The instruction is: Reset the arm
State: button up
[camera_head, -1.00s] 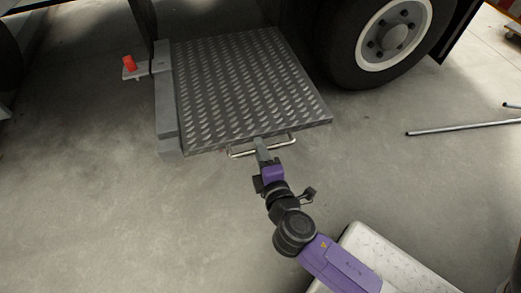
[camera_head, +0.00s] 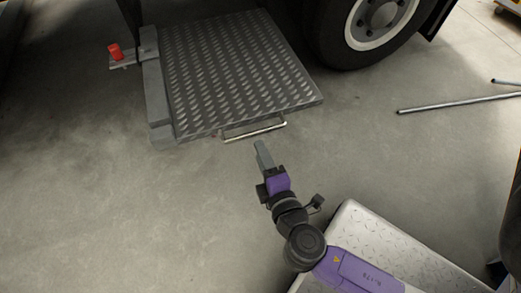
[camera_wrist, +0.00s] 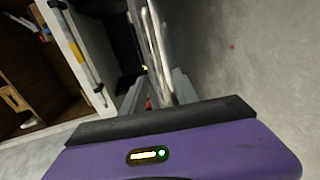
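My gripper (camera_head: 260,146) is just in front of a metal handle bar (camera_head: 256,130) on the near edge of a grey tread-plate platform (camera_head: 235,70), with a small gap between them. In the wrist view my gripper (camera_wrist: 157,92) shows two grey fingers spread apart. They look empty, and bright metal bars (camera_wrist: 153,45) run ahead of them. The purple gripper body hides the lower part of that view. My arm bends from the lower right of the head view.
A truck wheel (camera_head: 368,25) stands behind the platform at right. A red piece (camera_head: 115,51) sits at its left side. A metal pole (camera_head: 455,104) is at right. An open brown compartment (camera_wrist: 35,85) shows in the wrist view. The floor at left is clear.

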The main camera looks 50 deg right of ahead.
dwell(0.4)
jog(key=s+a+r+m+t+y, duration=0.15)
jog(key=a+m+y, duration=0.25)
jog(key=a+y, duration=0.4)
jog(key=s+r+m, duration=0.4)
jog(key=s, duration=0.4)
jog(key=s+r+m, duration=0.3)
jog(key=s, duration=0.4)
notch_tip(320, 180, up, 34)
jog(key=p, duration=3.4)
jog(key=shift+w+d+r+y, duration=0.15)
jog(key=shift+r+y, duration=0.1)
jog(key=shift+y, duration=0.05)
